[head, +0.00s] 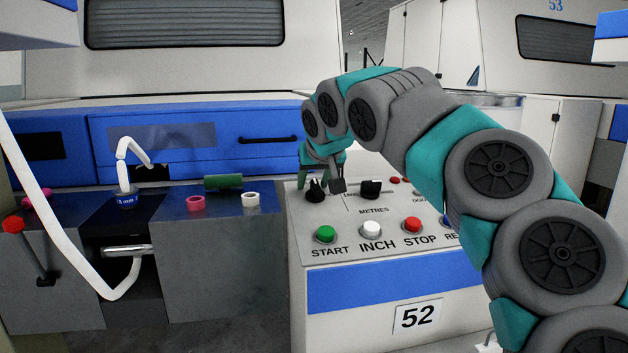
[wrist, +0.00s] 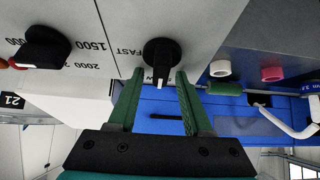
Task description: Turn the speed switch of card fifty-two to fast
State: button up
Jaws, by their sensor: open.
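The speed switch is a black rotary knob (head: 315,191) at the left of the sloping panel (head: 345,241) of card 52. In the wrist view the knob (wrist: 162,52) has a white pointer line aimed down toward a partly hidden label that seems to read SLOW; FAST (wrist: 125,50) is printed to its left. My gripper (wrist: 160,73) is open, its green fingers at either side of the knob's lower end, with visible gaps; I see no clear contact. In the head view my gripper (head: 322,172) is over the knob and partly hides the panel there.
A second black knob (head: 371,188), marked METRES, stands to the right. START (head: 325,234), INCH (head: 370,229) and STOP (head: 413,225) buttons line the panel's front. The number plate (head: 417,316) reads 52. Bobbin-like rings and a white hose (head: 70,215) lie left.

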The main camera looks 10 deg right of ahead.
grip_shut()
dwell(0.3)
dwell(0.3)
